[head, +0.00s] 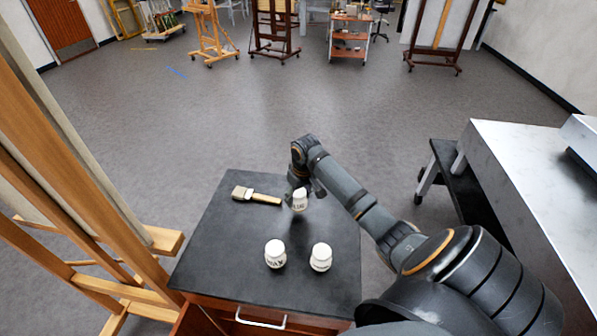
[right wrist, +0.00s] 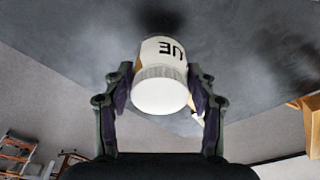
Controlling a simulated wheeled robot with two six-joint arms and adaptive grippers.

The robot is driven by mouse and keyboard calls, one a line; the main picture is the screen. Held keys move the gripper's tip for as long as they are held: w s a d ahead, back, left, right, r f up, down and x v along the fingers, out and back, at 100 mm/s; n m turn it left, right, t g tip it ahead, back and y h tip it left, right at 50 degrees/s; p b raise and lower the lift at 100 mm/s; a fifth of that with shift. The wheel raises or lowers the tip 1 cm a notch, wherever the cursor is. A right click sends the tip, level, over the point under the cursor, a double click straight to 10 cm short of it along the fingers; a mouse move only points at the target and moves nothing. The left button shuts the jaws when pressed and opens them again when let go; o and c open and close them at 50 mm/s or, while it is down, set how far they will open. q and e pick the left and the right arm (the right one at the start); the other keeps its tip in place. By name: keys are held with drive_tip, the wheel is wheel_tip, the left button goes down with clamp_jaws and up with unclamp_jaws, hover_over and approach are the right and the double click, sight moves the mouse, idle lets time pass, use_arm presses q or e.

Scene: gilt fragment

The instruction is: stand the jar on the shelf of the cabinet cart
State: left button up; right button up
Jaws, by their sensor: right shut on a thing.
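A white jar with dark lettering (head: 299,200) is held by my right gripper (head: 301,186) above the black top of a reddish wooden cabinet (head: 225,255). In the right wrist view the jar (right wrist: 160,95) sits between both fingers (right wrist: 162,100), its white lid toward the camera and part of a label reading "UE" visible. Two similar white jars, one on the left (head: 275,254) and one on the right (head: 321,257), stand upright on the black top. A red-brown cart with shelves (head: 349,52) stands far back. I cannot tell which piece is the cabinet cart. My left gripper is not in view.
A flat brush (head: 257,195) lies on the black top, left of the held jar. A wooden easel (head: 75,200) stands close on the left. A pale metal-topped table (head: 530,170) with a black lower shelf (head: 447,160) is on the right. Open grey floor lies beyond.

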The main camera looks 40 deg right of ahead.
sight(299, 202)
drive_tip(key=shift+w+d+f+p, duration=0.15)
drive_tip(key=shift+f+p, duration=0.45)
drive_tip(key=shift+f, duration=1.1)
drive_tip(key=shift+f, duration=0.15)
drive_tip(key=o, duration=1.3)
